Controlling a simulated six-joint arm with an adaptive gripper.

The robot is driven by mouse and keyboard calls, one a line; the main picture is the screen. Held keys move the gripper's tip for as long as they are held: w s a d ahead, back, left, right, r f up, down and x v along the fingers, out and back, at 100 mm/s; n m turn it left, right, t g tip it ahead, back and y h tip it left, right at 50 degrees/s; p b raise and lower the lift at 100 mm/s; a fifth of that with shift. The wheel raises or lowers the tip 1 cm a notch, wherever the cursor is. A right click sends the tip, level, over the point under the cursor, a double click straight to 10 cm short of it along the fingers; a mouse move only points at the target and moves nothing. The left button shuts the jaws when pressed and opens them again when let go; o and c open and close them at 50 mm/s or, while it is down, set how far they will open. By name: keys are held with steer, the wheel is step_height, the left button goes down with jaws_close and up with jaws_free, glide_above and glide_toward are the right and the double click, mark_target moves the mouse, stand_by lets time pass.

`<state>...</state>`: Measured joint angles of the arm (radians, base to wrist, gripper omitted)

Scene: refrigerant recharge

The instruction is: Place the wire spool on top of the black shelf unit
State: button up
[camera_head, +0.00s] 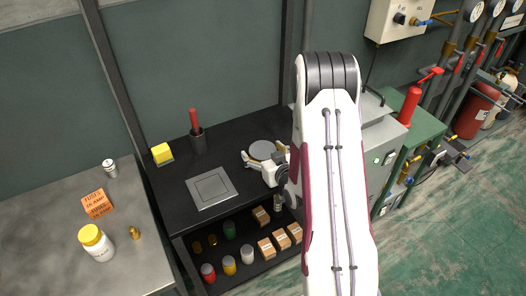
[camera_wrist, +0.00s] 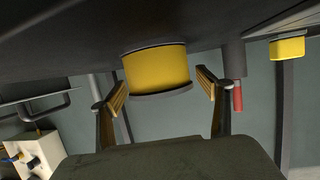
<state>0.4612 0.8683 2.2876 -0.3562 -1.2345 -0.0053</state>
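The wire spool (camera_wrist: 157,70) is a yellow drum with grey flanges. It stands upright on top of the black shelf unit (camera_head: 238,160), and its grey round top (camera_head: 262,149) shows in the head view. The wrist view is upside down, so the dark shelf top (camera_wrist: 60,35) runs along its upper edge. My gripper (camera_head: 264,154) is low over the shelf top with its fingers spread on either side of the spool. In the wrist view the gripper (camera_wrist: 160,88) shows narrow gaps between fingers and spool. My arm hides the shelf's right part.
On the shelf top are a grey square plate (camera_head: 211,188), a dark cup with a red-handled tool (camera_head: 197,137) and a yellow block (camera_head: 162,153). Lower down are boxes (camera_head: 266,248) and small cans (camera_head: 229,265). A grey table (camera_head: 135,255) stands left, a red extinguisher (camera_head: 410,104) right.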

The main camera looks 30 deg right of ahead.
steer(key=shift+r, duration=0.2)
steer(key=shift+v, duration=3.8)
steer(key=shift+w+a+r+g, duration=0.15)
steer(key=shift+w+r, duration=0.05)
steer(key=shift+r, duration=0.2)
steer(key=shift+w+a+r+g, duration=0.15)
steer(key=shift+r, duration=0.2)
steer(key=s+a+r+n+g, duration=0.1)
steer(key=s+a+r+g, duration=0.2)
steer(key=r, duration=0.4)
steer(key=s+a+r+g, duration=0.1)
steer(key=s+a+r, duration=0.3)
steer(key=r, duration=0.3)
steer(key=s+a+r+g, duration=0.2)
steer(key=s+a, duration=0.3)
steer(key=s, duration=0.5)
steer(key=s+a+r+g+y, duration=0.1)
steer(key=s+a+r, duration=0.4)
steer(key=s, duration=0.6)
steer(key=shift+r+g, duration=0.25)
steer(key=shift+g, duration=0.15)
